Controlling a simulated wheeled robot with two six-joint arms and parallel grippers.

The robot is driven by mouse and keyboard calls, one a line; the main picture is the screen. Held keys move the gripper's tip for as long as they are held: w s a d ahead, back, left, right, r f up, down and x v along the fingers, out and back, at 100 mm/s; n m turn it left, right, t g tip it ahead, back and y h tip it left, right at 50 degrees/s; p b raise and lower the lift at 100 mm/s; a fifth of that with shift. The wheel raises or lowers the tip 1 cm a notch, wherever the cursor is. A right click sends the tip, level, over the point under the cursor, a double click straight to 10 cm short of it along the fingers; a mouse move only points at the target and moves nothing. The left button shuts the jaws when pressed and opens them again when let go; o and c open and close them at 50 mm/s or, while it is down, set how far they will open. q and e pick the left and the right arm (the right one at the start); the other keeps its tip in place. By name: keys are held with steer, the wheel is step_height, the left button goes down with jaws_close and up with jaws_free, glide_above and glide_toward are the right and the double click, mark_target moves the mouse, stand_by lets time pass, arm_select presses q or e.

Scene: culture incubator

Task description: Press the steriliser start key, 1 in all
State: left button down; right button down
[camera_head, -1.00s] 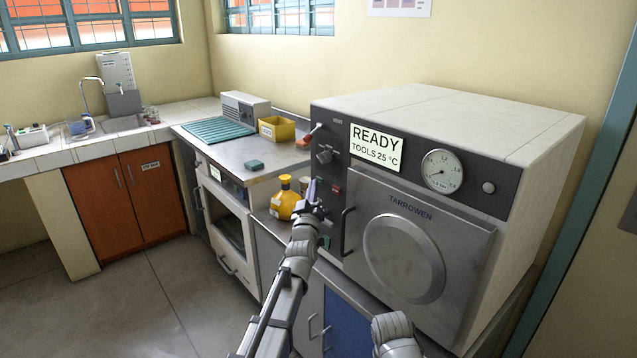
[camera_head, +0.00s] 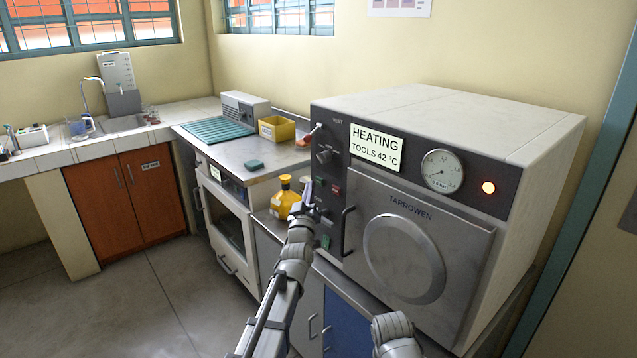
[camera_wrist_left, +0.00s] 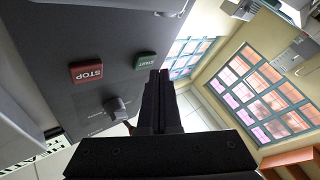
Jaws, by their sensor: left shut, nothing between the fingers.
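The steriliser (camera_head: 440,130) is a large pale box with a dark control panel. The green START key (camera_wrist_left: 145,61) and red STOP key (camera_wrist_left: 87,71) show side by side in the left wrist view; the red key (camera_head: 336,190) also shows in the head view. My left gripper (camera_head: 314,207) is shut and empty in front of the panel's lower part. Its fingertips (camera_wrist_left: 161,75) appear beside the START key; I cannot tell whether they touch it.
A yellow bottle (camera_head: 284,197) stands just left of my left gripper. The door handle (camera_head: 346,231) sticks out to its right. A yellow bin (camera_head: 277,129) and a teal block (camera_head: 254,165) rest on the left worktop. The floor (camera_head: 130,290) is clear.

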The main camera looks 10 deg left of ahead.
arm_select(q)
steer(key=shift+s+a, duration=0.8)
steer(key=shift+s, duration=0.2)
steer(key=shift+s+a, duration=0.75)
steer(key=shift+s, duration=0.25)
steer(key=s+d+f+m+g, duration=0.1)
steer(key=s+f+g, duration=0.25)
steer(key=f, duration=0.35)
steer(key=s+d+f+m+g+h, duration=0.1)
steer(key=s+d+f+g, duration=0.1)
steer(key=f+g, duration=0.3)
steer(key=s+d+f+m+g, duration=0.1)
steer(key=s+f+m+g, duration=0.15)
steer(key=f, duration=0.55)
steer(key=s+d+f+m+g, duration=0.1)
steer(key=s+f+g, duration=0.35)
steer(key=s, duration=0.55)
steer(key=s+d+f+m+g, duration=0.1)
steer(key=s+f+g, duration=0.35)
steer(key=s, duration=0.55)
steer(key=s+d+m+g, duration=0.2)
steer(key=s+d+m, duration=0.3)
steer(key=d, duration=0.6)
step_height(320, 180, up, 18)
steer(key=s+n+p, duration=0.1)
steer(key=p, duration=1.6)
steer(key=shift+d+r+p, duration=0.15)
steer(key=shift+r+p, duration=0.1)
steer(key=shift+p, duration=0.15)
